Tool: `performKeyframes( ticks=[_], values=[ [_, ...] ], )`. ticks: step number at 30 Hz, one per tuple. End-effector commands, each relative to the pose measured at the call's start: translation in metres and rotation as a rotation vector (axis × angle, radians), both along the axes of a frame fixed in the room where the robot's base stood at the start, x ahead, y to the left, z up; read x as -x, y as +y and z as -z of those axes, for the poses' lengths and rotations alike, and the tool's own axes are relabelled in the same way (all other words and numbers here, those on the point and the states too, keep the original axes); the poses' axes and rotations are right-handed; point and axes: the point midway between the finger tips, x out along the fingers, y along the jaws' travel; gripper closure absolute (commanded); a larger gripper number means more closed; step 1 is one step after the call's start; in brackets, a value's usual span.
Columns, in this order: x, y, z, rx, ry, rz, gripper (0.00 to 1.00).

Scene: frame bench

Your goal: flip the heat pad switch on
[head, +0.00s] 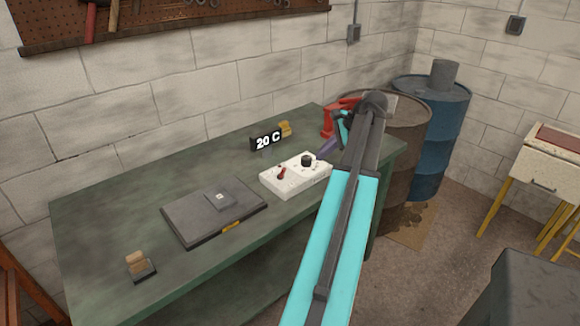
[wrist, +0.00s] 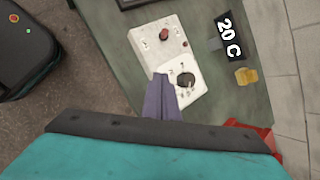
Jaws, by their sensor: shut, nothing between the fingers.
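A white control box (head: 278,187) sits on the green bench, with a red toggle switch (head: 281,173) on its left half and a dark round knob (head: 306,160) on its right half. The wrist view also shows the box (wrist: 149,53), the red switch (wrist: 164,34) and the knob (wrist: 186,80). A dark flat heat pad (head: 178,214) with a small grey block on top lies to the left of the box. My gripper (wrist: 161,80) is shut and empty, its purple fingertips over the box's edge beside the knob. I cannot tell whether the fingertips touch the box.
A display reading 20 C (head: 266,142) stands behind the box, near a yellow object (head: 285,128). A red object (head: 328,122) is at the bench's far right end. A small brush-like block (head: 139,265) lies front left. Barrels (head: 430,120) stand beyond the bench.

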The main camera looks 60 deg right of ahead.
Motion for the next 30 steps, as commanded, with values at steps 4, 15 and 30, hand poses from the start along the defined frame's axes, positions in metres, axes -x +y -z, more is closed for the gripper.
performKeyframes(
  ticks=[4,15,30],
  values=[
    [-0.005,0.003,0.000,0.000,-0.001,-0.007,1.00],
    [-0.021,0.007,0.014,-0.001,0.001,-0.017,1.00],
    [-0.054,0.009,0.062,-0.001,0.000,-0.018,1.00]
  ],
)
